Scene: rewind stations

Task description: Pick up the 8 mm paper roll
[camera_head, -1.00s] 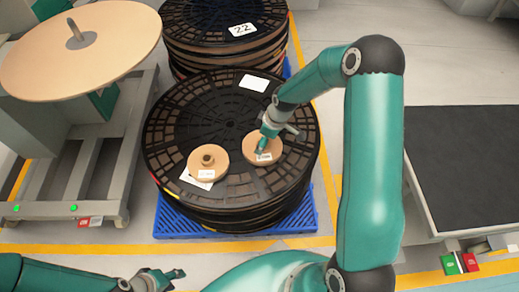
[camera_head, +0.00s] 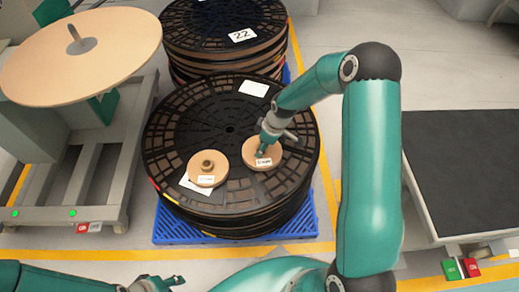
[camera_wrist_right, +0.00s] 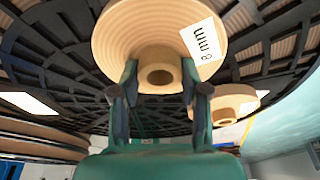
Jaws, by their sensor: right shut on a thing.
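The 8 mm paper roll (camera_head: 265,154) is a tan disc with a raised hub and a white label. It is at the right side of the top of the black reel stack (camera_head: 229,107). In the right wrist view the roll (camera_wrist_right: 150,42) fills the top middle, and its tilted label reads "8 mm". My right gripper (camera_head: 263,149) is shut on the roll's hub, with one finger on each side (camera_wrist_right: 160,82). I cannot tell whether the roll touches the reel. My left gripper (camera_head: 163,283) is at the bottom edge, partly cut off, away from the rolls.
A second tan roll (camera_head: 206,172) with a hub lies on a white sheet to the left. It also shows in the wrist view (camera_wrist_right: 232,98). The stack stands on a blue pallet (camera_head: 317,220). Another reel stack (camera_head: 225,35) is behind. A grey stand with a large tan disc (camera_head: 80,67) is left.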

